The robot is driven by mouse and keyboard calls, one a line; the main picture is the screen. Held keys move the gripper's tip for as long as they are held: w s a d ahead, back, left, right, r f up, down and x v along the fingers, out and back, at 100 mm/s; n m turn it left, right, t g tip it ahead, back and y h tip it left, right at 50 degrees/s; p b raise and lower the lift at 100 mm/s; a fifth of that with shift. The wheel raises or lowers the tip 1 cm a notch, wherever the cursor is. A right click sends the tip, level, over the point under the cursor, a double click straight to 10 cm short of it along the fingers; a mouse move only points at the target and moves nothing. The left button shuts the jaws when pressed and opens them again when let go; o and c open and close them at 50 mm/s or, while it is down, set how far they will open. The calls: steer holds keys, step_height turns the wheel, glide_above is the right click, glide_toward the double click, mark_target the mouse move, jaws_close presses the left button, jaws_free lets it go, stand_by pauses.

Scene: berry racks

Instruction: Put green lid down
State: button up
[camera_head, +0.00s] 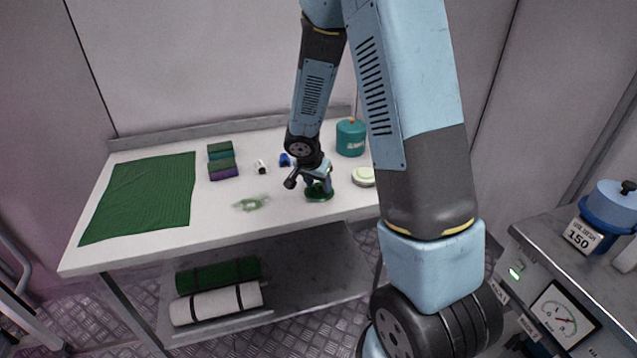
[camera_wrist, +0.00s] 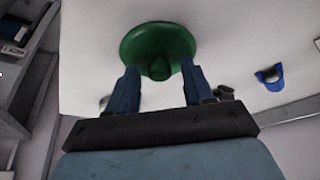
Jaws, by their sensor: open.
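The green lid (camera_head: 319,193) lies on the white table (camera_head: 283,222), right of its middle, with my gripper (camera_head: 318,182) directly above it. In the wrist view the lid (camera_wrist: 157,42) is a round dark green disc with a knob at its centre. The two blue fingers of my gripper (camera_wrist: 158,88) are apart, one on each side of the knob, with a visible gap to it. The lid appears flat on the table top. Part of it is hidden behind the gripper in the head view.
A green cloth (camera_head: 140,197) covers the table's left end. Sponges (camera_head: 222,171), a small white item (camera_head: 262,167), a blue item (camera_head: 285,160), a teal canister (camera_head: 351,138) and a pale round lid (camera_head: 363,177) stand around. A green smear (camera_head: 251,203) lies left of the lid.

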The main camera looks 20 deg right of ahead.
steer(key=shift+r, duration=0.1)
steer(key=v, duration=1.2)
steer(key=s+d+r+n, duration=0.3)
steer(key=s+d+r, duration=0.1)
steer(key=s+r, duration=0.8)
steer(key=s+r+n+t+y, duration=0.2)
steer(key=s+r+n, duration=0.4)
steer(key=s, duration=0.6)
steer(key=shift+s+r+y, duration=0.3)
steer(key=shift+r+y, duration=0.3)
steer(key=shift+r, duration=0.3)
